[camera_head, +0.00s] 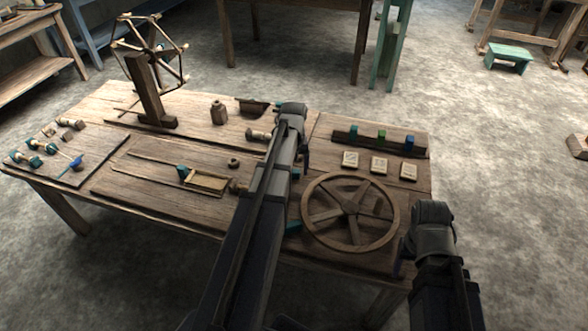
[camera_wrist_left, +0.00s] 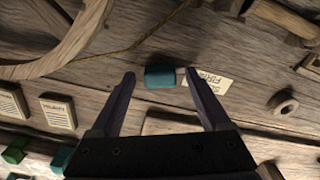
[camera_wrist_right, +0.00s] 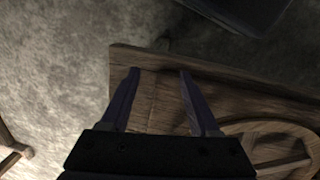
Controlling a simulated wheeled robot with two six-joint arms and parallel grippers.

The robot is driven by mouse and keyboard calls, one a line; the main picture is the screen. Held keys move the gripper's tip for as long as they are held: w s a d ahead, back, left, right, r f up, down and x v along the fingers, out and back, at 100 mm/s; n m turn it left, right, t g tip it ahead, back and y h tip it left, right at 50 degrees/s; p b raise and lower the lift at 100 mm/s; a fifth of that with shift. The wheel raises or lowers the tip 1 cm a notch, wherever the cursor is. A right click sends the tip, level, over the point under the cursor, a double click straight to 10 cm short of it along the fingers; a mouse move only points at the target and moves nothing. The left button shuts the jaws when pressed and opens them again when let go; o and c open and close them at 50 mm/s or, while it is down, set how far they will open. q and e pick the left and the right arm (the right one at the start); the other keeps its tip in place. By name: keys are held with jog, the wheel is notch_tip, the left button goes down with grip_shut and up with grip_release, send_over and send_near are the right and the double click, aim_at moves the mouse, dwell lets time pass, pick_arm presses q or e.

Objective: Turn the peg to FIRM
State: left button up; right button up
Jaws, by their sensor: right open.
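A teal peg (camera_wrist_left: 160,76) shows in the left wrist view, set on the wooden table top. A pale label (camera_wrist_left: 208,80) lies beside it, partly covered by a fingertip; its small print appears to include FIRM. My left gripper (camera_wrist_left: 158,78) is open, with the peg in line between its fingertips; I see no contact. In the head view the left arm hides the peg, and the left gripper (camera_head: 304,155) points down at the table. My right gripper (camera_wrist_right: 155,72) is open and empty by the table's front right corner; it also shows in the head view (camera_head: 399,266).
A spoked wooden wheel (camera_head: 350,212) lies between the arms. Several cards (camera_head: 379,165) and a rack of coloured pegs (camera_head: 380,140) stand behind it. A wooden ring (camera_head: 234,162) and a small tray (camera_head: 206,182) are left of the left arm. A yarn winder (camera_head: 150,50) stands at the back left.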

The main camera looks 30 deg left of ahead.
aim_at(294, 171)
jog(key=shift+r, duration=0.1)
pick_arm(q)
notch_tip(294, 171, up, 8)
jog(key=p, duration=0.8)
jog(key=shift+f, duration=0.1)
pick_arm(e)
notch_tip(294, 171, up, 8)
jog(key=shift+f, duration=0.2)
pick_arm(q)
jog(key=s+d+m, duration=0.2)
jog(key=s+d, duration=0.1)
jog(key=d, duration=0.5)
jog(key=s+d+m, duration=0.3)
jog(key=s+d, duration=0.1)
jog(key=d, duration=0.4)
jog(key=s+d+m+y, duration=0.1)
jog(key=s+d+m, duration=0.2)
jog(key=d, duration=0.6)
jog(key=shift+s, duration=0.65)
jog(key=s+d+m, duration=0.2)
jog(key=s+d, duration=0.3)
jog(key=shift+s, duration=0.15)
notch_tip(294, 171, up, 19)
jog(key=p, duration=1.8)
jog(key=shift+d+m, duration=0.15)
jog(key=shift+m, duration=0.15)
pick_arm(e)
notch_tip(294, 171, up, 19)
jog(key=shift+f, duration=0.15)
